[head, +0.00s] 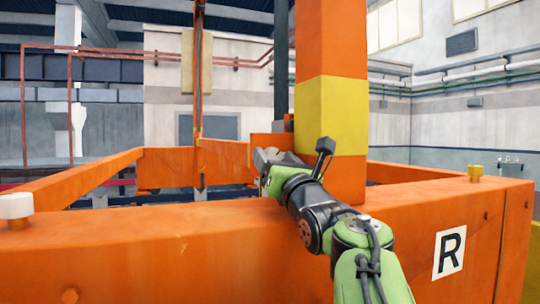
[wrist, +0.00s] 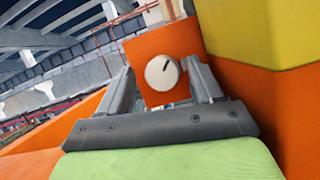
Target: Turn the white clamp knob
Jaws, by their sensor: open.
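A round white knob (wrist: 162,72) with a short dark line on its face sits on an orange plate (wrist: 137,52) in the wrist view. My gripper (wrist: 161,80) is open, with one finger on each side of the knob. A gap shows on the left; the right finger looks closer to the knob, and I cannot tell if it touches. In the head view my gripper (head: 267,158) is at the orange bracket (head: 262,142) beside the orange and yellow post. The knob there is hidden behind my gripper.
The post (head: 330,110) stands just right of my gripper, and its yellow band (wrist: 250,30) fills the wrist view's upper right. A wide orange beam (head: 130,250) crosses in front. It carries a white cap (head: 16,206) at left and a yellow cap (head: 475,171) at right.

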